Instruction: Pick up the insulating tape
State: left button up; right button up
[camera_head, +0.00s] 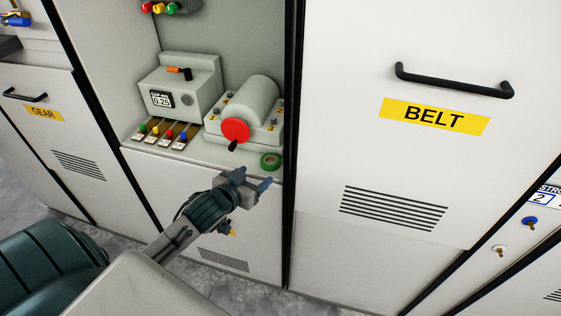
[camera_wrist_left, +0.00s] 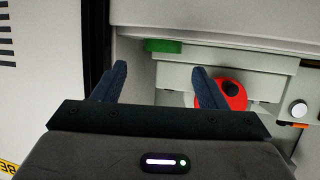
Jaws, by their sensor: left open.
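The insulating tape is a small green roll (camera_head: 270,161) lying on the front right corner of the grey shelf in the open bay, beside the motor-like housing. In the left wrist view the green tape (camera_wrist_left: 164,46) is seen edge-on, ahead of and between the fingertips. My left gripper (camera_head: 253,181) is open and empty, just in front of and slightly below the tape in the head view, apart from it. Its two blue fingers (camera_wrist_left: 159,72) show in the left wrist view. My right gripper is in neither view.
A grey housing with a red disc and dark knob (camera_head: 235,131) stands left of the tape. A gauge box (camera_head: 181,88) and coloured levers (camera_head: 160,133) are farther left. A dark post (camera_head: 292,120) and the BELT cabinet door (camera_head: 350,140) bound the bay on the right.

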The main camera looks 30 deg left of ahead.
aim_at(274, 158)
pick_arm(q)
jog(key=x, duration=0.4)
jog(key=shift+a, duration=0.1)
jog(key=shift+w+r+p, duration=0.1)
jog(key=shift+w+p, duration=0.35)
jog(key=shift+w, duration=0.05)
jog(key=x, duration=0.1)
jog(key=p+x, duration=0.1)
jog(key=x, duration=0.1)
jog(key=shift+w+a+r, duration=0.1)
jog(key=shift+w+a, duration=0.1)
jog(key=shift+w, duration=0.15)
jog(key=shift+w+f, duration=0.2)
jog(key=shift+w, duration=0.25)
jog(key=c, duration=0.7)
